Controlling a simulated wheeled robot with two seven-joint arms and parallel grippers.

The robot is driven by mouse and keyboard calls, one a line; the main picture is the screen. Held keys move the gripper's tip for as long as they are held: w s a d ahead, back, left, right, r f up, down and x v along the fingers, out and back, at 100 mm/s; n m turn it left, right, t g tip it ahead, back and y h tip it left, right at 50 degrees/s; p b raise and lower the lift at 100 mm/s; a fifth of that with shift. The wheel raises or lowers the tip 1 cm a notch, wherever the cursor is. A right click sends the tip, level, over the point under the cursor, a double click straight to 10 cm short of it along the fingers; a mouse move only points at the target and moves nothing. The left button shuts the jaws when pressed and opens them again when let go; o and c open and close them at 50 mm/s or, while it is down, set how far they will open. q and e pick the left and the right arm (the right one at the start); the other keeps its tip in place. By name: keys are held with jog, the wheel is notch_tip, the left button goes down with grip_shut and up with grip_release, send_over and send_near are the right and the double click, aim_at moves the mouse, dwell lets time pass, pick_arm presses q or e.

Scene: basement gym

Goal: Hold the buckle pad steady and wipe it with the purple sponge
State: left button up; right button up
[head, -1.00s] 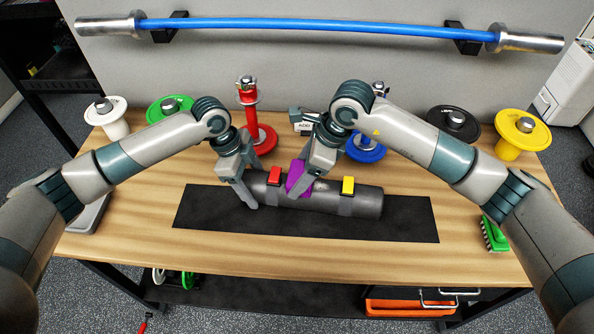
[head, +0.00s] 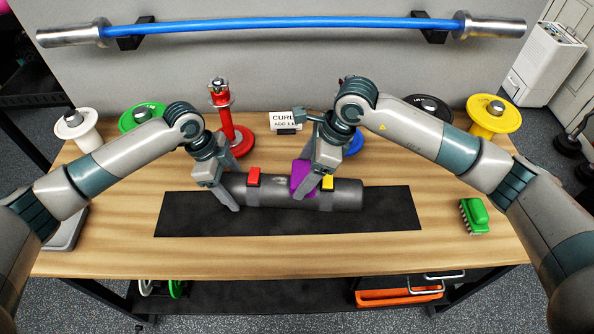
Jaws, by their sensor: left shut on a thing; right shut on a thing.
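The buckle pad (head: 345,196) is a dark grey roll lying lengthwise on a black mat (head: 390,216). It has a red buckle (head: 254,176) on its left half and a yellow buckle (head: 328,183) on its right half. My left gripper (head: 229,198) is shut on the pad's left end, which its fingers partly hide. My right gripper (head: 306,190) is shut on the purple sponge (head: 299,174). The sponge sits at the top of the pad, between the buckles and close beside the yellow one. Its underside is hidden, so I cannot tell how firmly it touches.
A green brush (head: 474,214) lies at the table's right. Behind the pad stand a red post (head: 226,120), a sign (head: 285,121) and several coloured discs, including yellow (head: 494,115) and white (head: 75,127). The wooden table (head: 300,262) is clear in front of the mat.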

jog(key=shift+d, duration=0.15)
jog(key=shift+r, duration=0.1)
jog(key=shift+r, duration=3.4)
jog(key=a+r, duration=0.2)
jog(key=a, duration=0.5)
jog(key=shift+w, duration=0.35)
jog(key=shift+f, duration=0.1)
jog(key=shift+f, duration=2.35)
jog(key=shift+f, duration=0.15)
